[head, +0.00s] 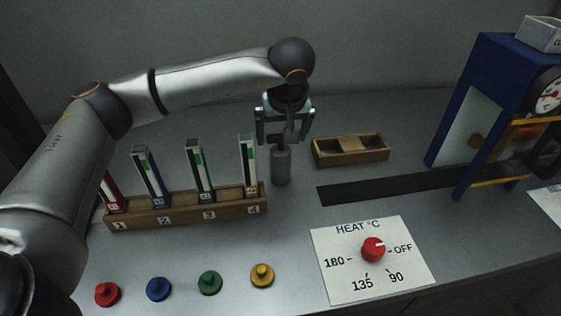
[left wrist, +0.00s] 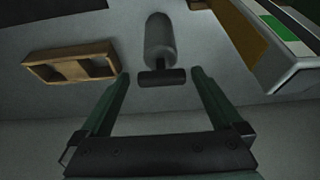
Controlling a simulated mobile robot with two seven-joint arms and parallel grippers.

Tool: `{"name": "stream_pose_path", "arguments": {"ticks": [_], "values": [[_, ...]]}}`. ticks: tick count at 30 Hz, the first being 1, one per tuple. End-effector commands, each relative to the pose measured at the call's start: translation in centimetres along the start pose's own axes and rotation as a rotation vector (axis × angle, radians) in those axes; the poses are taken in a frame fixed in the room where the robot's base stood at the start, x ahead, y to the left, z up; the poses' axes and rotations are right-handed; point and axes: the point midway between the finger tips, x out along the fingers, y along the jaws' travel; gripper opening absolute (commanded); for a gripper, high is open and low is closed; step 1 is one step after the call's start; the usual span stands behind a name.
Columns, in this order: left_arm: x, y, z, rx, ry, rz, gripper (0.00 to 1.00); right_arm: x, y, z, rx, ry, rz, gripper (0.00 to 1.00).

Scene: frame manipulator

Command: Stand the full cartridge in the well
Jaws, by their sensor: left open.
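I cannot tell which is full. My left gripper (head: 284,138) is open above a grey cylinder (head: 281,166). In the left wrist view, the cylinder (left wrist: 158,38) has a dark crossbar between the open fingertips (left wrist: 160,74), with gaps at both sides. I cannot identify the well with certainty. My right gripper is out of view.
A wooden tray with compartments (head: 350,160) lies right of the cylinder. A dark strip (head: 385,187) leads to a blue-framed machine (head: 498,95) with a gauge. Red, blue, green and yellow knobs (head: 262,276) and a heat dial (head: 373,249) are in front.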

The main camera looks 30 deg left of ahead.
Motion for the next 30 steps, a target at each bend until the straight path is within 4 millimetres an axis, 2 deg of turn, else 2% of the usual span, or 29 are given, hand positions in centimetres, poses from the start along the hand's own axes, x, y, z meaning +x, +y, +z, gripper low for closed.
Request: {"name": "stream_pose_path", "arguments": {"ticks": [9, 18, 30], "values": [[4.4, -0.2, -0.1, -0.001, -0.003, -0.003, 1.0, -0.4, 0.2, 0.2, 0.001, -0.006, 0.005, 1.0], [5.0, -0.2, -0.2, 0.0, -0.001, 0.0, 1.0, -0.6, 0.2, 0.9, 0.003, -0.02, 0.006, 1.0], [5.0, -0.2, -0.2, 0.0, -0.001, -0.001, 0.56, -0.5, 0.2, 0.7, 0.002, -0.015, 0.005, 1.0]]}}
